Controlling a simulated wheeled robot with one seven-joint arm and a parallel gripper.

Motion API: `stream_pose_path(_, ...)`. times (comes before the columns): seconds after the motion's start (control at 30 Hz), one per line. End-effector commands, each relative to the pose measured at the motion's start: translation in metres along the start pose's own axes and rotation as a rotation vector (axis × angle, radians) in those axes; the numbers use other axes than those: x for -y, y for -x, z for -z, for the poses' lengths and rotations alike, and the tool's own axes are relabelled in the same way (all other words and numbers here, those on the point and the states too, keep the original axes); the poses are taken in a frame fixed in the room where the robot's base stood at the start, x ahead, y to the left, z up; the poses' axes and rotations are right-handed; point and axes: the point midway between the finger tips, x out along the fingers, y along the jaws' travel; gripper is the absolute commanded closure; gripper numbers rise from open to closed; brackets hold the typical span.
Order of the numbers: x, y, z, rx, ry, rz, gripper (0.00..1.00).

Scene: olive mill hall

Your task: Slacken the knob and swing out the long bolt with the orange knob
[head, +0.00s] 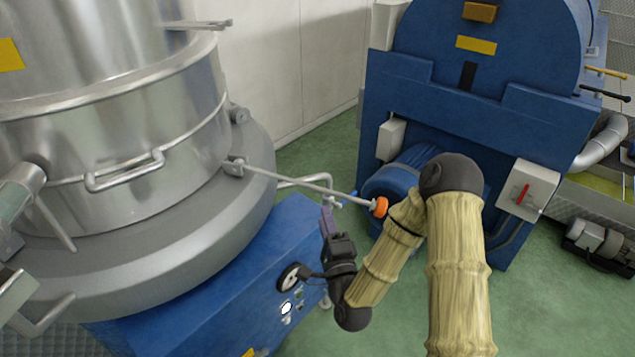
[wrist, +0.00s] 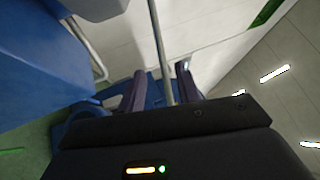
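The long bolt (head: 300,182) is a thin grey rod. In the head view it sticks out to the right from a bracket (head: 234,166) on the side of the steel vessel (head: 110,120). The orange knob (head: 380,207) is at its far right end, clear of the vessel. My gripper (head: 328,217) is at the rod, between bracket and knob and nearer the knob. In the wrist view the purple fingers of my gripper (wrist: 160,87) stand apart, with the rod (wrist: 160,45) running between them; I see a gap on both sides. The knob does not show there.
A blue machine (head: 465,110) stands behind my arm, with a white switch box (head: 528,190) on it. A blue cabinet (head: 235,285) with dials lies below the vessel. A bent handle (head: 125,170) sticks out from the vessel. Green floor is free between the machines.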

Motion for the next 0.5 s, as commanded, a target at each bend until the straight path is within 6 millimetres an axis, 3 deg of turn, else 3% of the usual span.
stream_pose_path(0.5,0.005,-0.088,0.000,-0.002,0.000,0.006,0.67)
